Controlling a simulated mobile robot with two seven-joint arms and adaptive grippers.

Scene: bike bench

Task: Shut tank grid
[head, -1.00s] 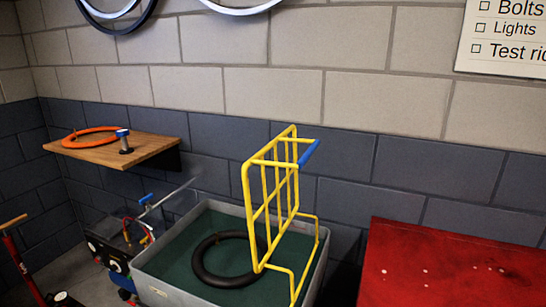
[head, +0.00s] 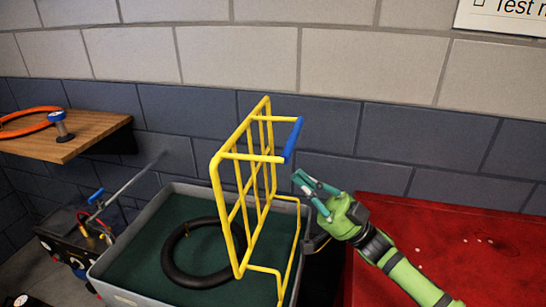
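The yellow tank grid (head: 231,220) stands raised, nearly upright, over the right part of the grey tank (head: 118,258). A blue handle (head: 293,140) sits on its upper right side. A black ring-shaped tube (head: 168,266) lies in the tank on the dark green inside. My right gripper (head: 305,181), green with teal fingers, is to the right of the grid and a little below the blue handle, apart from it in the picture. Its fingers are spread with nothing between them. My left gripper is out of view.
A red bench top (head: 450,240) lies to the right, under my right arm. A wooden shelf (head: 85,141) at the left holds an orange ring (head: 22,118) and a blue-topped tool (head: 60,125). A dark box with cables (head: 85,235) stands left of the tank. The block wall is behind.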

